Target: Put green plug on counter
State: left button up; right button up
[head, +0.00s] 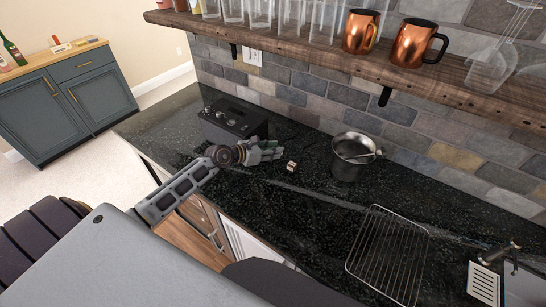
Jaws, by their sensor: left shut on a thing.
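My left gripper (268,152) reaches over the black speckled counter (305,205), just in front of a dark box-shaped appliance. It is shut on the green plug, which shows only as a small greenish patch among the fingers and is mostly hidden. I cannot tell whether the plug touches the counter. My right gripper is not in view.
A small beige block (291,166) lies right of the gripper. The dark appliance (233,119) stands behind it. A metal pot (349,168) and a wire rack (388,256) are to the right. A wooden shelf (340,57) with glasses and copper mugs overhangs the back.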

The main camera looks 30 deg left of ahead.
pick_arm(q)
jog(key=shift+f, duration=1.8)
jog(key=shift+f, duration=0.15)
jog(key=o, duration=1)
jog(key=shift+r, duration=0.2)
jog(key=shift+s+a+r, duration=0.15)
jog(key=shift+s+a, duration=0.2)
jog(key=shift+s, duration=0.3)
jog(key=shift+b+v, duration=0.4)
jog(key=shift+v, duration=0.6)
jog(key=b+v, duration=0.1)
jog(key=v, duration=0.7)
jog(key=shift+s+b, duration=0.15)
jog(key=shift+b, duration=0.15)
